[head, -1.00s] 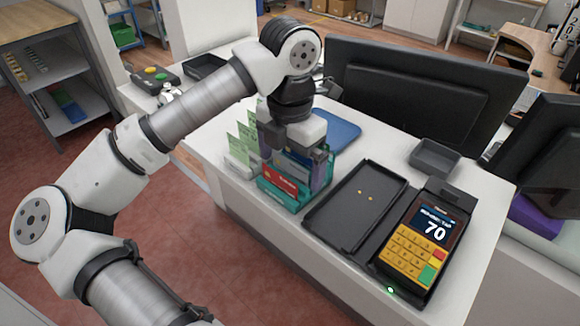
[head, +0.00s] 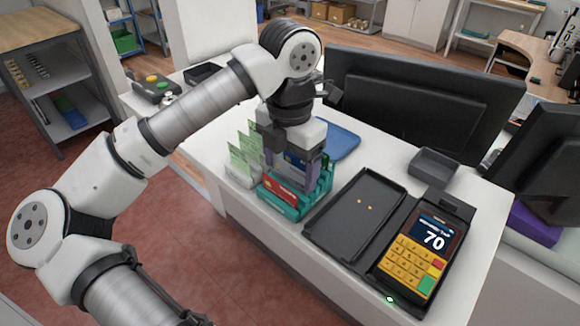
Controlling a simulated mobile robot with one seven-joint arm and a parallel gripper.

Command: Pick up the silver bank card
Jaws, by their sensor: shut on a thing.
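A teal card rack (head: 290,211) stands on the white counter, with a red card (head: 281,192) in its front slot. My gripper (head: 298,165) points down over the rack with its fingers among the card slots. It is shut on a card, but its fingers hide most of it and I cannot tell the card's colour. A dark blue patch, perhaps a card, shows beside the fingers. I cannot make out the silver bank card clearly.
Green-and-white leaflets (head: 243,160) stand left of the rack. A black tray (head: 352,218) and a card terminal (head: 416,250) reading 70 lie to the right. A blue mat (head: 338,140), a small grey tray (head: 434,166) and a monitor (head: 425,95) are behind.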

